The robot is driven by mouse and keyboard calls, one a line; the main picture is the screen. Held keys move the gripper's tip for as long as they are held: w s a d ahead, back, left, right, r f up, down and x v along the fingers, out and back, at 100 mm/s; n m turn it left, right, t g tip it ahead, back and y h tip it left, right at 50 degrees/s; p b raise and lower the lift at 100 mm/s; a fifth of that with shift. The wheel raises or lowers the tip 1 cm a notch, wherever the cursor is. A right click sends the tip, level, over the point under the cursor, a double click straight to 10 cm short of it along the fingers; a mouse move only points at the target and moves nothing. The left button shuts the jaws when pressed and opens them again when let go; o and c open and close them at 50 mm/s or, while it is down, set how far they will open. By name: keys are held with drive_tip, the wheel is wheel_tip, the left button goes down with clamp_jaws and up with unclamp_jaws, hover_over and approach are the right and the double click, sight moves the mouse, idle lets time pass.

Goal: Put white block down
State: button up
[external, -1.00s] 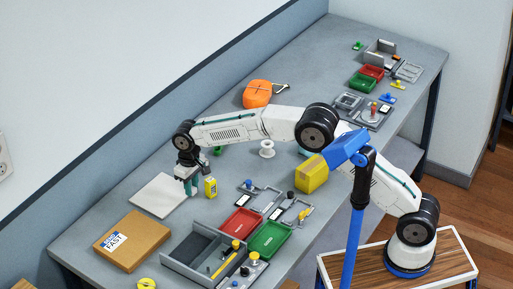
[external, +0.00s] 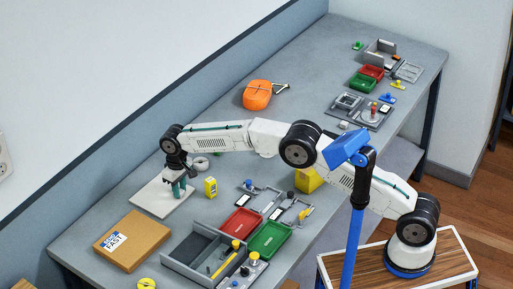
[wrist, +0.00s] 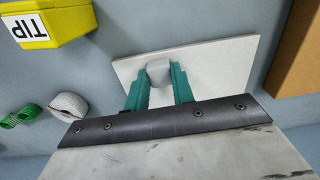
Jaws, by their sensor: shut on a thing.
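My gripper (external: 179,192) points down over the white square board (external: 150,198) on the bench. In the wrist view its teal fingers (wrist: 159,80) are closed on the white block (wrist: 158,72), one finger on each side. The white board (wrist: 215,62) lies behind the block in that view. The block is at or just above the board; I cannot tell whether it touches. In the external view the block is too small and too hidden by the fingers to make out.
A yellow box (external: 210,187) and a grey-white roll (external: 200,162) stand close right of my gripper. A cardboard box (external: 132,240) lies to the front left. A grey tray (external: 190,262), a red bin (external: 241,221) and a green bin (external: 270,239) are toward the front.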

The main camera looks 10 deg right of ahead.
drive_tip(key=shift+f, duration=0.1)
drive_tip(key=o, duration=1)
drive_tip(key=shift+c, duration=0.2)
